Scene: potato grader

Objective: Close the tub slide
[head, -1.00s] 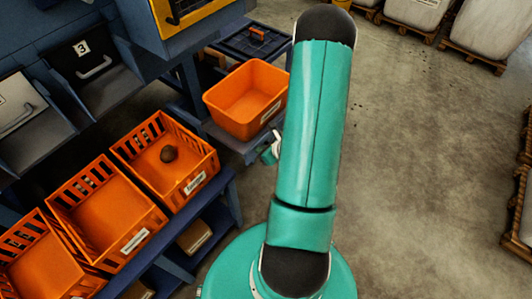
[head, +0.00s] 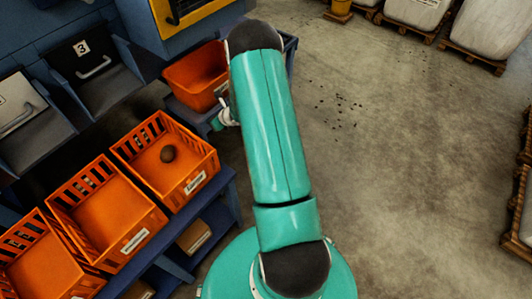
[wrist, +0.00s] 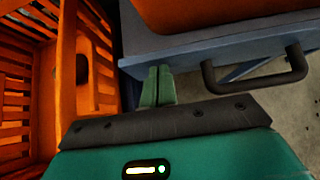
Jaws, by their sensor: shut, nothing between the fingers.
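The orange tub (head: 192,82) sits on the blue-grey slide (head: 205,128) below the yellow-framed machine. My arm hides the tub's right part in the head view. In the wrist view the tub's underside (wrist: 220,12) is at the top, above the slide's front panel (wrist: 195,48). A black bar handle (wrist: 255,72) stands out from the panel at right. My gripper (wrist: 158,72) is shut and empty, its tips at the panel's lower edge, left of the handle. I cannot tell whether they touch it. In the head view my gripper (head: 220,120) is small beside the slide front.
A crate wall (wrist: 68,80) is close left of my gripper in the wrist view. Open concrete floor (head: 400,150) lies to the right.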

